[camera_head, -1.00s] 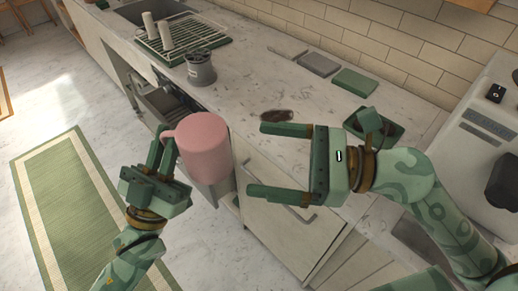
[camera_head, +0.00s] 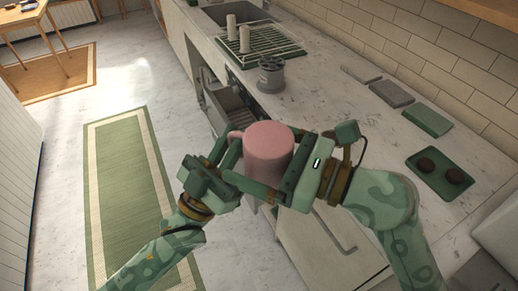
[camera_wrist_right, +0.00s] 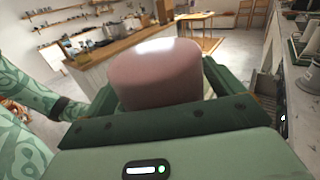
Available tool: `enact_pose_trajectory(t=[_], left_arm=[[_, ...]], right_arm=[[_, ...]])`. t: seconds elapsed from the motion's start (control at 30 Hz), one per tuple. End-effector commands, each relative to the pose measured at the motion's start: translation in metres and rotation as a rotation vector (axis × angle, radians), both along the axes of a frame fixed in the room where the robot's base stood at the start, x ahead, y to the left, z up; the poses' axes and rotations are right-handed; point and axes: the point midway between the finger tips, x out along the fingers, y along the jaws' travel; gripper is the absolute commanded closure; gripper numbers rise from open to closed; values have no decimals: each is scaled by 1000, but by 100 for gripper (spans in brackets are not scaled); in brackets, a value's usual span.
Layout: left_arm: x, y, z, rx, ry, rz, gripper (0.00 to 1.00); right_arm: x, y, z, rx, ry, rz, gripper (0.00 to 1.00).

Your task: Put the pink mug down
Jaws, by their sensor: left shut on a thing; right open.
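The pink mug (camera_head: 268,146) is held in the air in front of the counter. Its smooth, closed-looking end faces up. My left gripper (camera_head: 226,150) is shut on its handle, at the mug's left side. My right gripper (camera_head: 255,160) is open, with its fingers around the mug's body. In the right wrist view the mug (camera_wrist_right: 158,75) sits between the two green fingers (camera_wrist_right: 155,95); I cannot tell whether they touch it.
The marble counter (camera_head: 340,120) has a clear stretch right of the mug. An open drawer (camera_head: 228,105) lies behind the mug.

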Motion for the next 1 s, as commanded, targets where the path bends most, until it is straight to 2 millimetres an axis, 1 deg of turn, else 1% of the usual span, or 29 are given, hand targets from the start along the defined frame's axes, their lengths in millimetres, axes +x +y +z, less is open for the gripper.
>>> enact_pose_trajectory(t=[0.2, 0.27, 0.3, 0.37, 0.4, 0.43, 0.47, 0.5, 0.53, 0.57, 0.83, 0.87, 1.0], left_arm=[[0, 0, 1, -2, -1, -1, 100], [0, 0, 1, -2, -1, -1, 100], [0, 0, 1, -2, -1, -1, 100], [0, 0, 1, -2, -1, -1, 100], [0, 0, 1, -2, -1, -1, 100], [0, 0, 1, -2, -1, -1, 100], [0, 0, 1, -1, -2, 0, 86], [0, 0, 1, -2, -1, 1, 75], [0, 0, 1, -1, -2, 0, 67], [0, 0, 1, -2, -1, 1, 63], [-1, -1, 0, 1, 0, -2, 63], [-1, 0, -1, 1, 0, -2, 63], [-9, 6, -13, 3, 4, -1, 63]], right_arm=[[0, 0, 0, 0, 0, 0, 7], [0, 0, 0, 0, 0, 0, 24], [0, 0, 0, 0, 0, 0, 35], [0, 0, 0, 0, 0, 0, 52], [0, 0, 0, 0, 1, 1, 63], [0, 0, 0, 0, 1, 1, 64], [0, 0, 1, 2, -1, 1, 64], [-1, 0, 1, 2, 0, 2, 64], [-1, 0, 1, 2, -1, 2, 64], [0, 0, 1, 2, -1, 1, 64], [0, 0, 1, 2, -2, -1, 64], [0, 0, 1, 2, -2, -1, 69], [1, 0, 1, 2, -3, -2, 69]])
